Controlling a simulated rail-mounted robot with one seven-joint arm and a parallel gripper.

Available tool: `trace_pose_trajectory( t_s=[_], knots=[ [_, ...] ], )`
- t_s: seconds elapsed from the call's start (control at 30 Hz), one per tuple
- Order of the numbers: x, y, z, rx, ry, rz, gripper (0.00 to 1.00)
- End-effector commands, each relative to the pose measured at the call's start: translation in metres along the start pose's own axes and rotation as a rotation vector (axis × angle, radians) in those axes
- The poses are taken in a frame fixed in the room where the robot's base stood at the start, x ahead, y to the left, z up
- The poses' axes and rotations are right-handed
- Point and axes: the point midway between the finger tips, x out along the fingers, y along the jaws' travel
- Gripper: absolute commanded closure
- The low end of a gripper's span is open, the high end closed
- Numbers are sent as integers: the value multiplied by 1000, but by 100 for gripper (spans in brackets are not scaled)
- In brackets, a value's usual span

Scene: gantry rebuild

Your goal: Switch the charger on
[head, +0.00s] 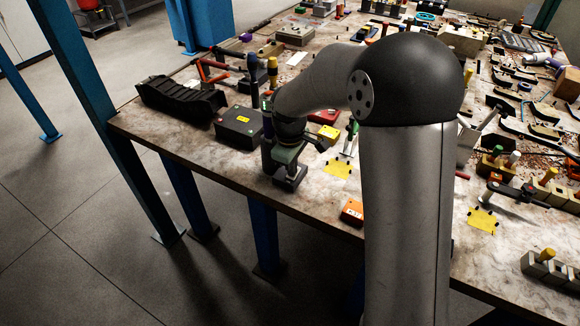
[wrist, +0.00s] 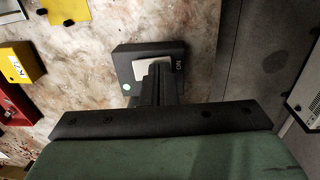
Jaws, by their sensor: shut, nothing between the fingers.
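The charger (wrist: 130,65) looks to be a small dark box on the bench, with a pale switch plate (wrist: 140,68) on top. It has lettering that reads "ON" at its right end and a bright green dot at its lower left corner. My gripper (wrist: 158,72) is shut and empty, its fingertips over the pale plate. I cannot tell whether they touch it, and they hide part of it. In the head view my gripper (head: 284,166) points down over the dark box (head: 290,183) near the bench's front edge.
A yellow and red box (head: 326,132) is just behind. The bench edge (head: 230,185) is close in front. Tools crowd the right side.

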Motion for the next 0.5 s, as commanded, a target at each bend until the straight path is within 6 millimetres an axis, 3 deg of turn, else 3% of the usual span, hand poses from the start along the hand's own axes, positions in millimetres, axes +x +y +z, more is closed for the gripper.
trace_pose_trajectory(
  t_s=[0.03,0.13,0.5],
  knots=[
    [-17,-2,0,-1,3,2,100],
    [-42,-9,-1,-4,6,2,100],
    [-115,-19,-2,-5,8,2,100]
  ],
)
